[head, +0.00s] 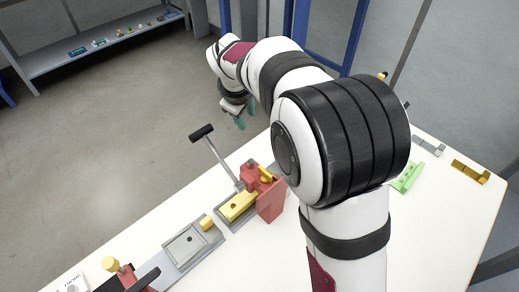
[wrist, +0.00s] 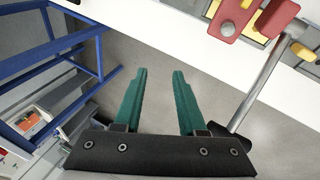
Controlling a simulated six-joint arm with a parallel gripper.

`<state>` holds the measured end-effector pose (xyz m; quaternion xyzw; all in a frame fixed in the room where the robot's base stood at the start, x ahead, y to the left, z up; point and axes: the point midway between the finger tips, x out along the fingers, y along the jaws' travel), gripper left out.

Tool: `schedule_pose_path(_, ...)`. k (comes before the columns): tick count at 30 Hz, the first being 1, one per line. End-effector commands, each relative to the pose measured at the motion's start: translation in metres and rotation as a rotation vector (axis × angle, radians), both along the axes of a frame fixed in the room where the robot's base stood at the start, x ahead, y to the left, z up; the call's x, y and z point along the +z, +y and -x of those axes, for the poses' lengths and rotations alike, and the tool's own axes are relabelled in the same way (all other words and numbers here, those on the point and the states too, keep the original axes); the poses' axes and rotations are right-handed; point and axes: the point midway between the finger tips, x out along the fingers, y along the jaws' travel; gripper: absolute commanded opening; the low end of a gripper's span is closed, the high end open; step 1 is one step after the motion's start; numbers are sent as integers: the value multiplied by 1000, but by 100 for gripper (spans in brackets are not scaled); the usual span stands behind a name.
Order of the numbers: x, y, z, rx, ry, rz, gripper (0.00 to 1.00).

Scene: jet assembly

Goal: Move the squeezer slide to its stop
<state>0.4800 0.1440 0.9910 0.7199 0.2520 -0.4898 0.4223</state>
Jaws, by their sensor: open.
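A red and yellow fixture with a long grey lever stands on the white table; its red block (head: 270,205) and yellow slide-like part (head: 238,206) show in the head view. I cannot tell for certain which part is the squeezer slide. The lever (head: 220,160) tilts up to a black handle (head: 201,132). In the wrist view the red part (wrist: 232,18) and lever rod (wrist: 265,85) are at the upper right. My gripper (wrist: 158,72) has two green fingers apart with nothing between them. In the head view it (head: 240,116) is beyond the table edge, apart from the lever.
A grey plate fixture (head: 186,245) and another red fixture with a yellow knob (head: 111,264) lie toward the lower left. Green (head: 408,178) and yellow (head: 470,171) parts lie on the right of the table. A blue frame (wrist: 75,45) stands beyond the table.

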Motion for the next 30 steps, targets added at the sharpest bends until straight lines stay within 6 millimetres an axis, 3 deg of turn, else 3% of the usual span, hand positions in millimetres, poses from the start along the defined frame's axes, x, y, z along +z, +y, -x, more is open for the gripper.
schedule_pose_path(1, -32, -21, -3, 214, 53, 151, 40)
schedule_pose_path(3, -69, -48, -4, 554, 135, 351, 40)
schedule_pose_path(6, -106, -74, -2, 929, 242, 533, 40)
schedule_pose_path(9, -125, -87, 1, 1144, 304, 619, 40)
schedule_pose_path(12, -133, -92, 1, 1216, 324, 645, 40)
schedule_pose_path(30, -191, -109, -16, 1212, 321, 641, 40)
